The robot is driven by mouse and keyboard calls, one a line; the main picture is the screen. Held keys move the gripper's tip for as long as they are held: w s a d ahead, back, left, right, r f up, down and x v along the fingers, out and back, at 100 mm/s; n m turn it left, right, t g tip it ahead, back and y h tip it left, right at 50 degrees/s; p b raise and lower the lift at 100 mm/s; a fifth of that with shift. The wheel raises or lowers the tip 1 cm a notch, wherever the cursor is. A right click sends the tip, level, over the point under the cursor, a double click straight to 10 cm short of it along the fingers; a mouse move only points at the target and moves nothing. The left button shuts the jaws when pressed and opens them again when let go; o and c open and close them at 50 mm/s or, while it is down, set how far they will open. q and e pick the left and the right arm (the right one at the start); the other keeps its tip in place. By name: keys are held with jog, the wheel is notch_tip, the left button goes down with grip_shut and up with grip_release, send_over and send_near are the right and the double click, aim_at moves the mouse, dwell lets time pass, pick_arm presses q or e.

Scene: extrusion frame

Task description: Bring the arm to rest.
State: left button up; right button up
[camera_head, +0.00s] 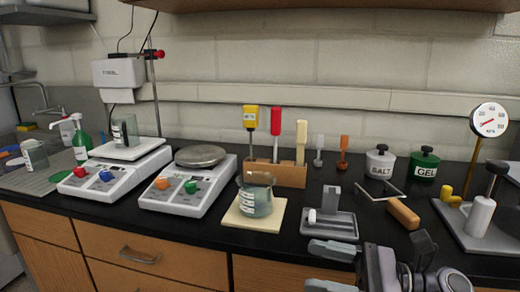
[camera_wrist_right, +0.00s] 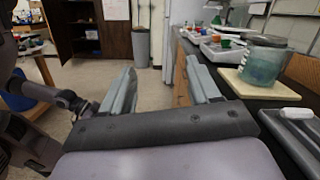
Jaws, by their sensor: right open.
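My right gripper (camera_head: 325,268) is at the bottom of the head view, in front of the counter's front edge and left of its own wrist. Its two pale grey fingers are apart with nothing between them. In the right wrist view the gripper (camera_wrist_right: 162,88) also shows open and empty, with floor beyond the fingers. It touches no object that I can see. My left gripper does not show in either view.
A glass beaker (camera_head: 256,198) stands on a cream pad (camera_head: 232,220) behind my gripper. A grey stand (camera_head: 333,226) is close by. Two scales (camera_head: 190,185) (camera_head: 117,172), a wooden tool block (camera_head: 290,175) and a gauge stand (camera_head: 462,225) are on the black counter. Open floor (camera_wrist_right: 150,87) lies beyond.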

jog(key=d+f+n+t+h, duration=0.3)
jog(key=f+n+t+h, duration=0.15)
jog(key=n, duration=0.75)
jog(key=d+f+n+t+h+p, duration=0.15)
jog(key=f+n+t+h, duration=0.35)
jog(key=n, duration=0.6)
jog(key=d+f+n+t+h, duration=0.35)
jog(key=f+n, duration=0.25)
jog(key=n, duration=0.6)
pick_arm(q)
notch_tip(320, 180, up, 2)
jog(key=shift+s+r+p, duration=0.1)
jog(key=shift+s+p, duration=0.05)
jog(key=shift+p, duration=0.15)
pick_arm(e)
jog(key=s+d+f+m+g+h, duration=0.2)
jog(key=s+f+m+g+h, duration=0.2)
jog(key=s+f+m, duration=1)
notch_tip(320, 180, down, 2)
jog(key=shift+f+m+g, duration=0.15)
jog(key=shift+m+g, duration=0.35)
jog(key=shift+g, duration=0.7)
jog(key=shift+d, duration=0.1)
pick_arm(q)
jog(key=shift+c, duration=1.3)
pick_arm(e)
jog(key=c, duration=0.3)
jog(key=shift+c, duration=0.2)
